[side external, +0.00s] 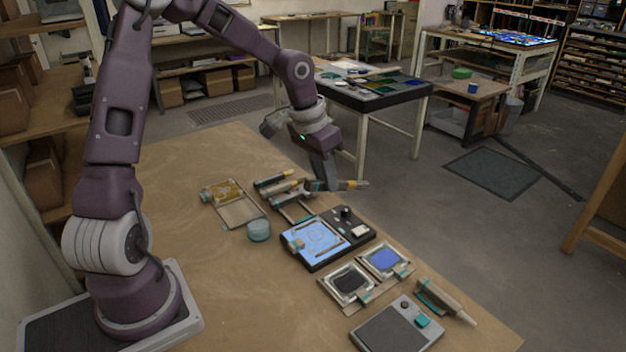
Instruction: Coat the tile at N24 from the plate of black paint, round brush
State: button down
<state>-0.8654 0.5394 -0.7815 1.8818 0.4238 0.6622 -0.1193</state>
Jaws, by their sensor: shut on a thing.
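My gripper (322,180) is shut on a brush (348,185), which lies roughly level in the jaws. It is above the far edge of the table, beside the tool rest. Its tip shape is too small to make out. A plate of black paint (349,281) sits on the table towards the front right, well away from the brush. A light-blue lit panel (315,240) in a black frame lies between them, with faint outlines on it. The label N24 cannot be read, and I cannot tell which outline is that tile.
A plate of blue paint (384,259) stands right of the black one. Other tools (275,181) lie on a rest left of my gripper. A teal round pot (259,230), a grey box (397,328) and another tool (445,300) stand around. The table's left part (215,290) is clear.

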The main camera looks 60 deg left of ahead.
jog(key=s+d+f+m+g, duration=0.4)
jog(key=s+d+f+g, duration=0.2)
jog(key=f, duration=0.3)
jog(key=shift+s+d+g, duration=0.15)
jog(key=shift+d+g, duration=0.15)
jog(key=shift+d, duration=0.6)
jog(key=shift+f, duration=0.55)
dwell(0.3)
jog(key=shift+r, duration=1.15)
